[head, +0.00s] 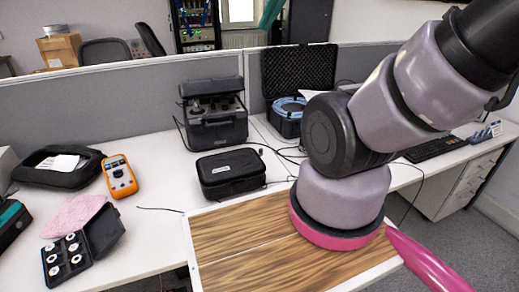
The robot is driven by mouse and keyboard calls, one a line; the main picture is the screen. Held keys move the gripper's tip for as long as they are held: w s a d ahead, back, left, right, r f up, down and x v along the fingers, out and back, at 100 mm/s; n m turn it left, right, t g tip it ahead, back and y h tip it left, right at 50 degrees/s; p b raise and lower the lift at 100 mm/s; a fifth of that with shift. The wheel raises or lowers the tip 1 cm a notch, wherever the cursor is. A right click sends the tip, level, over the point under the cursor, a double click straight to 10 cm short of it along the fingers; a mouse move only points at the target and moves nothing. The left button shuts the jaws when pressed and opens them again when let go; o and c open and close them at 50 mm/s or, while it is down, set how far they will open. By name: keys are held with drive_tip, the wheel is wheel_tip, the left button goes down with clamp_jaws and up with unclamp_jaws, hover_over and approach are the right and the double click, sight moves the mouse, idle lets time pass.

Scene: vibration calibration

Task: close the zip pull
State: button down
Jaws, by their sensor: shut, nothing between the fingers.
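No zip pull can be made out at this size. A small black case (231,173) with a pale label lies shut on the white desk, left of my arm, and may be a zip case. Another black soft case (30,174) lies at the far left with white paper on it. What lies behind and under the arm is hidden.
An orange multimeter (119,177), a pink cloth (72,216) and a black box of round parts (67,257) lie left. A black instrument (214,115) and an open foam-lined case (298,72) stand behind. The wooden panel (235,237) is mostly bare. Thin cables cross the desk.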

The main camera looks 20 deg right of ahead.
drive_tip(key=w+d+f+g+h, duration=0.15)
drive_tip(key=w+f, duration=0.35)
drive_tip(key=w, duration=0.6)
drive_tip(key=n, duration=0.3)
hover_over(260, 152)
drive_tip(key=a, duration=0.1)
wheel_tip(260, 152, down, 19)
wheel_tip(260, 152, down, 25)
drive_tip(key=w+d+n+g, duration=0.1)
drive_tip(key=w, duration=0.1)
drive_tip(key=shift+d+g, duration=0.35)
drive_tip(key=shift+h, duration=0.25)
